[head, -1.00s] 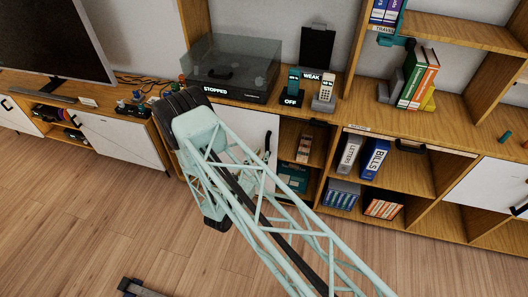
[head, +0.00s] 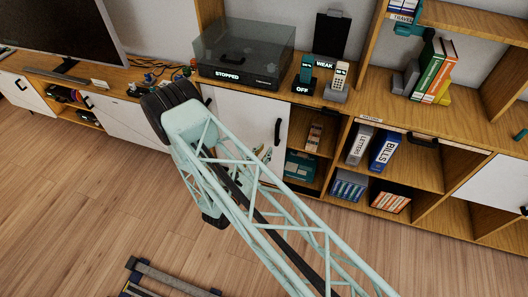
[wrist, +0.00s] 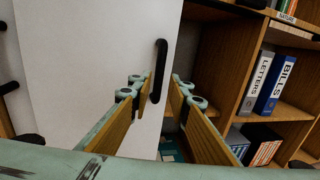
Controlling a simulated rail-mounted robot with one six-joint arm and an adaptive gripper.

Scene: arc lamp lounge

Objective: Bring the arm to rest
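My arm, a pale green lattice link with a dark joint, reaches across the head view in front of the low wooden shelf unit. The handle appears between the fingers, and no contact shows; the distance is hard to tell.
The shelf unit (head: 345,110) holds a turntable (head: 243,55) labelled STOPPED, phones (head: 336,82), and binders LETTERS (head: 359,146) and BILLS (head: 385,151). A television (head: 65,35) stands at left. The wooden floor (head: 70,200) is mostly clear, with a dark-framed object (head: 160,280) at the bottom.

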